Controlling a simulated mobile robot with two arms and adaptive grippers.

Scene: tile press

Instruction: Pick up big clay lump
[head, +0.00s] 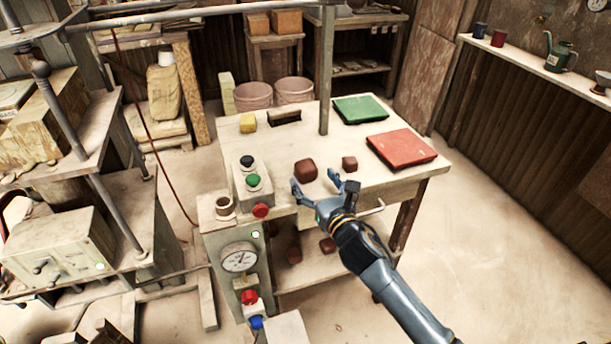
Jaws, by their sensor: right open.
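The big clay lump (306,170) is reddish brown and sits on the light worktable (330,135), left of a smaller clay lump (349,163). My right gripper (316,183) reaches in from the lower right. Its fingers are spread open and empty, at the near side of the big lump. Whether a fingertip touches the lump I cannot tell. My left gripper is not in view.
A red tray (402,149) and a green tray (360,109) lie at the table's right and back. A button box (252,180) stands left of the lump. A yellow block (248,123) and a brush (285,117) lie behind. An upright post (326,80) rises at the back.

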